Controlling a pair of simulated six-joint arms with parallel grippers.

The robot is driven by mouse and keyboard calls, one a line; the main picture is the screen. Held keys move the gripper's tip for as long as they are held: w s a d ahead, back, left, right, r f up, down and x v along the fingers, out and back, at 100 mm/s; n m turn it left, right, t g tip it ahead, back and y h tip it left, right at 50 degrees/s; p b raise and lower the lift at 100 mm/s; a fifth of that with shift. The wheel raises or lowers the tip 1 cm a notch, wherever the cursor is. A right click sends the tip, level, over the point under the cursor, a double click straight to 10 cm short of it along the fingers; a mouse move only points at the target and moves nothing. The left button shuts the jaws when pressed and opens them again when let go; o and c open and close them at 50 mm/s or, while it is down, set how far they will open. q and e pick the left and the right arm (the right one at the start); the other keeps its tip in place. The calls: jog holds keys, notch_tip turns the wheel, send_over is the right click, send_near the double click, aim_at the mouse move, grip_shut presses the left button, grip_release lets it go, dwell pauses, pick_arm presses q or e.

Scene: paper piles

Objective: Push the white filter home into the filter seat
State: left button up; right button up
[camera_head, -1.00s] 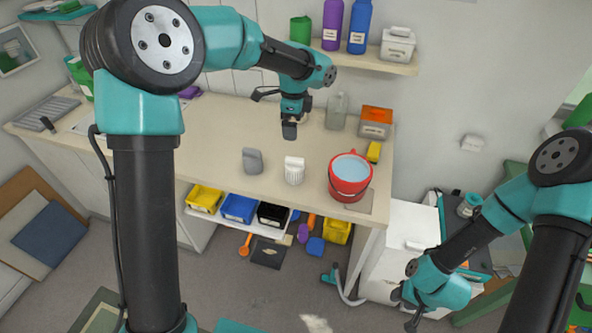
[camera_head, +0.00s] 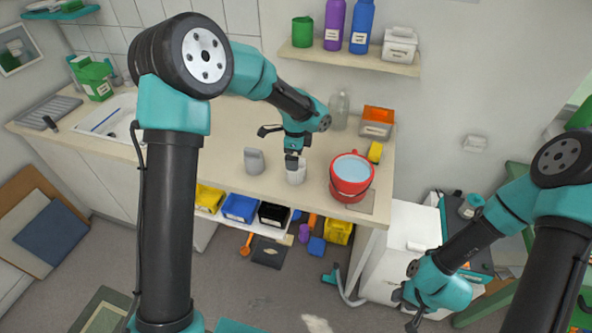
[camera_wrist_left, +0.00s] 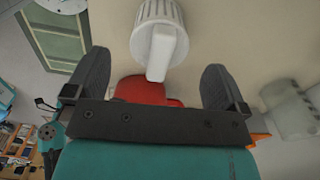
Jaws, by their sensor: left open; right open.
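My right gripper (camera_head: 406,308) is low at the right, far from the filter, and open. I cannot make out the filter seat.
A red bucket of water (camera_head: 351,188) stands right of the filter, near the counter edge.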

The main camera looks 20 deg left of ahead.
pick_arm(q)
jog(key=shift+f, duration=0.1)
jog(key=shift+f, duration=2.5)
jog(key=shift+c, duration=0.3)
jog(key=c, duration=1)
jog(key=shift+r, duration=0.5)
notch_tip(320, 180, up, 3)
jog(key=shift+d+f, duration=0.1)
jog(key=shift+f, duration=0.05)
jog(key=s+d, duration=0.1)
jog(key=s, duration=0.4)
jog(key=s+d+r, duration=0.1)
jog(key=s+d, duration=0.1)
jog(key=s, duration=0.3)
jog(key=s+d, duration=0.1)
jog(key=s, duration=0.4)
jog(key=shift+s+d+r, duration=0.15)
jog(key=shift+s+d, duration=0.05)
